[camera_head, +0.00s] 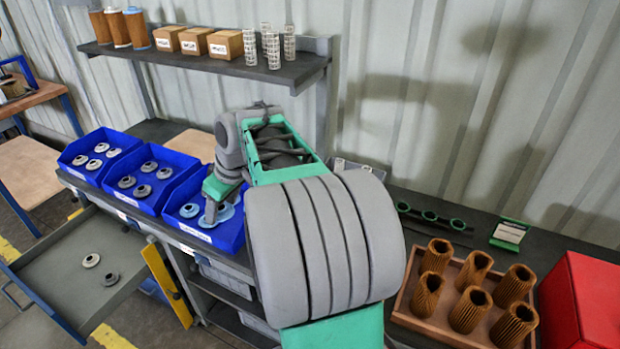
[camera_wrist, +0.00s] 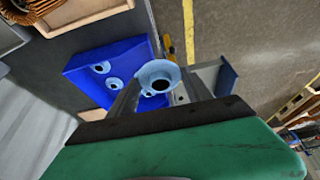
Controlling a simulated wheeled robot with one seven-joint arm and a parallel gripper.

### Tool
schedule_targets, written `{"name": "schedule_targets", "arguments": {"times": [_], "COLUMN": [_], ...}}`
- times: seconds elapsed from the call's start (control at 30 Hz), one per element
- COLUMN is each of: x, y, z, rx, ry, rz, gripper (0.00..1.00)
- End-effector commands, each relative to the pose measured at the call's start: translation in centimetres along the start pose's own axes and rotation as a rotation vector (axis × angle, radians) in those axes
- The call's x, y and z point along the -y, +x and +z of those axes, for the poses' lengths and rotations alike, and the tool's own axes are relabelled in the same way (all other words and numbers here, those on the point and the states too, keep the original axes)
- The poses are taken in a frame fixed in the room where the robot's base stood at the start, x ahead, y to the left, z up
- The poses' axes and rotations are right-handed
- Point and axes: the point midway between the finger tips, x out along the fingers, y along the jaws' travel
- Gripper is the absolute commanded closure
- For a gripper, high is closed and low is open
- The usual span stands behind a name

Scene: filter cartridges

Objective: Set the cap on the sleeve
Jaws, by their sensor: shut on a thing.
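My gripper (camera_head: 211,208) is low over the right-hand blue bin (camera_head: 228,236) in the head view. In the wrist view its fingers (camera_wrist: 160,92) are shut on a light blue cap (camera_wrist: 158,66), a flared ring with a dark central hole. Two more light blue caps (camera_wrist: 102,67) lie in the blue bin (camera_wrist: 136,53) beside it. Brown pleated sleeves (camera_head: 473,310) stand upright, open at the top, in a wooden tray (camera_head: 409,318) at the right. One pleated sleeve (camera_wrist: 28,8) shows at the wrist view's top left corner.
Two other blue bins (camera_head: 70,160) hold grey caps. A grey drawer (camera_head: 60,262) with two loose caps stands open at lower left. A shelf (camera_head: 215,64) above carries brown cylinders, boxes and wire-mesh tubes. A red box (camera_head: 585,300) stands right of the tray. My arm hides the middle bench.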

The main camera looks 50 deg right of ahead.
Motion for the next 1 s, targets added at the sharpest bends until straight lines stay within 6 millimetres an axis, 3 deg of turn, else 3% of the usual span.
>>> {"name": "schedule_targets", "arguments": {"times": [0.03,0.2,0.33,0.5,1.0], "x": [-3.4,-12.5,-16.7,-18.6,-18.7], "y": [-0.6,-1.7,-2.6,-3.0,0.9], "z": [1.0,6.1,10.2,12.7,14.4], "rx": [0.004,0.003,0.002,0.002,0.002], "ry": [-0.015,-0.144,-0.217,-0.261,-0.263], "rz": [-0.012,-0.067,-0.094,-0.11,-0.109], "gripper": [0.8,0.8,0.8,0.8,0.8]}}
